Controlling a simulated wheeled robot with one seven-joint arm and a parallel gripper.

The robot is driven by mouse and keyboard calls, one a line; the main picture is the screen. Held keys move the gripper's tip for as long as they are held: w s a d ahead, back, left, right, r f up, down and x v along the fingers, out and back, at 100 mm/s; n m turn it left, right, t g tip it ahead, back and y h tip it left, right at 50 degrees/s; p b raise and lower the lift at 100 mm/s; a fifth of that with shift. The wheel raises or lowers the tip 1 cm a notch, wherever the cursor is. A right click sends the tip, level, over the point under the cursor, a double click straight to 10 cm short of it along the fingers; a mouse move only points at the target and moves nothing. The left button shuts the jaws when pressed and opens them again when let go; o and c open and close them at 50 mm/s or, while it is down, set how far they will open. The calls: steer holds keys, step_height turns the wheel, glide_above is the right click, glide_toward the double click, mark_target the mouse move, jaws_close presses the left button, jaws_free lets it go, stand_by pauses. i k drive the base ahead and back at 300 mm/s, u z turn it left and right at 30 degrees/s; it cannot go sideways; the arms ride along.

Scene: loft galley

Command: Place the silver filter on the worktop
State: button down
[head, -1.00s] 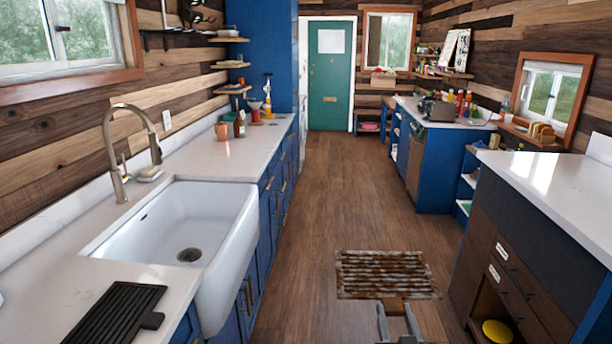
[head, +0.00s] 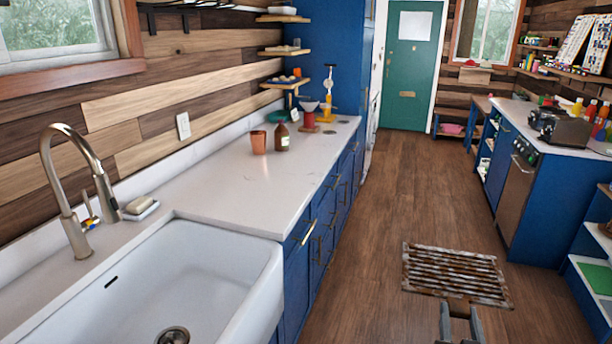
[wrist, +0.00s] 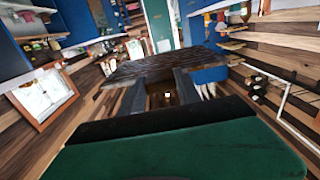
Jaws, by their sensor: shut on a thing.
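The silver filter (head: 456,274) is a flat, ridged metal panel with brown, rusty-looking patches. It hangs out over the wooden floor in the head view, right of the counter. My gripper (head: 460,308) is shut on its near edge. In the wrist view the filter (wrist: 170,64) shows as a dark slab beyond the fingers of my gripper (wrist: 172,88). The pale worktop (head: 230,190) runs along the left wall beyond the sink. The filter is apart from it.
A white sink (head: 190,270) and a tap (head: 75,190) are at the near left. A copper cup (head: 258,143), a brown bottle (head: 282,137) and a red-based dripper (head: 309,118) stand towards the worktop's far end. Its middle is clear. Blue cabinets (head: 540,190) stand on the right.

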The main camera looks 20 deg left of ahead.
mark_target(261, 195)
steer(key=i, duration=2.45)
steer(key=u, duration=3.95)
